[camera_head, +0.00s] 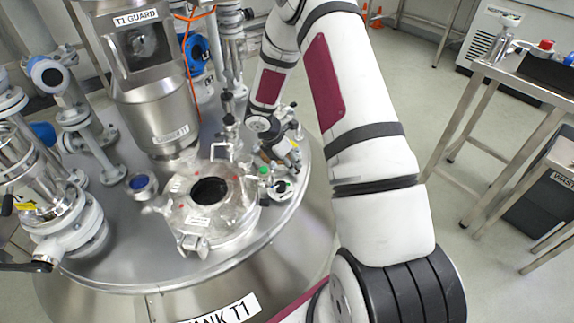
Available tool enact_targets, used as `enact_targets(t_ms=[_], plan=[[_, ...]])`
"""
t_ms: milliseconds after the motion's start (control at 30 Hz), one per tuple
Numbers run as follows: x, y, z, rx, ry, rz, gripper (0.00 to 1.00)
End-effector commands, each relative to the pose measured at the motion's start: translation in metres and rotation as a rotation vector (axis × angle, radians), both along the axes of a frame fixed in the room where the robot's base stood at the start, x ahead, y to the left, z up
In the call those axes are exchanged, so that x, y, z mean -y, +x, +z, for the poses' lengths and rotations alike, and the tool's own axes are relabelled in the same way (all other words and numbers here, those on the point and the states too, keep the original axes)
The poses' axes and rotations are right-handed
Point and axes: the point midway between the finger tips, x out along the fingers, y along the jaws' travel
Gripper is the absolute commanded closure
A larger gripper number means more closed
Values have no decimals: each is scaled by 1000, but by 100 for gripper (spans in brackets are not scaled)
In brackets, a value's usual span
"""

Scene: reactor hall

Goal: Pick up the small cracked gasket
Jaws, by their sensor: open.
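My gripper (279,160) is over the right side of the steel tank top (125,235), at the end of my arm, which reaches in from the lower right. Its fingers point down and look apart, with nothing seen between them. Just below them, near the tank's rim, is a small round fitting (283,188) with a dark centre. I cannot tell whether a gasket lies on it. Left of my gripper is a round hatch (232,222) with a dark opening (209,191). The small cracked gasket cannot be made out for certain.
A tall vessel marked T1 GUARD (140,75) stands behind the hatch. Flanged pipes and valves (75,225) crowd the left. A blue-centred round port (142,185) sits left of the hatch. A steel table (520,72) stands at the right, with free floor before it.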

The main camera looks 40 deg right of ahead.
Motion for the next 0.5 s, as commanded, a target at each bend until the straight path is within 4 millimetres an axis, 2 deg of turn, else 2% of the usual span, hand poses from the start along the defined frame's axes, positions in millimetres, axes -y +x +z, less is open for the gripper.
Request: enact_targets(t_ms=[300,500], plan=[[17,-2,-39,-2,1,-3,52],[21,-1,-45,0,0,0,52]])
